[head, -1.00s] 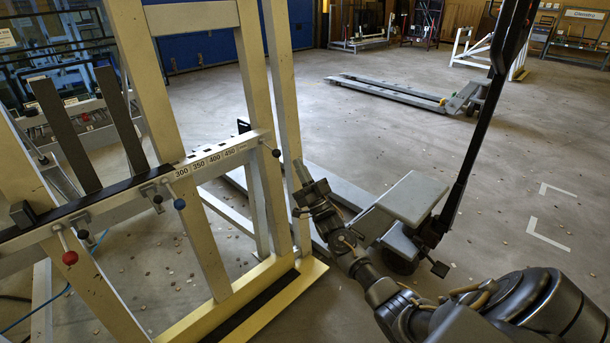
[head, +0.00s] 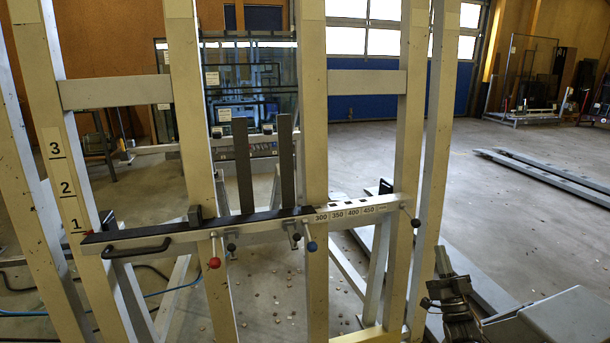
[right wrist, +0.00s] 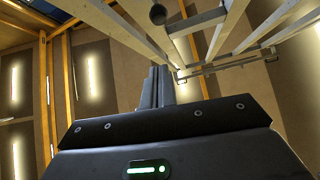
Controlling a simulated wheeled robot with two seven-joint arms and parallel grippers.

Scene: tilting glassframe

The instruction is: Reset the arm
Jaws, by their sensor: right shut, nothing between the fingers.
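The tilting glass frame fills the left and middle of the head view, with cream uprights (head: 313,120) and a grey crossbar (head: 270,222) marked with numbers. The crossbar carries a red knob (head: 214,262), a blue knob (head: 312,247), black knobs and a dark handle (head: 137,249). My right gripper (head: 444,264) is low at the right, beside the rightmost upright and apart from the crossbar. In the right wrist view its dark fingers (right wrist: 155,87) are together and empty, pointing toward the pale frame bars (right wrist: 205,40). My left gripper is not in view.
Another pallet truck's forks (head: 550,175) lie further back. Glass panes (head: 250,80) stand behind the frame. The floor (head: 420,160) between is mostly open, with small scattered bits.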

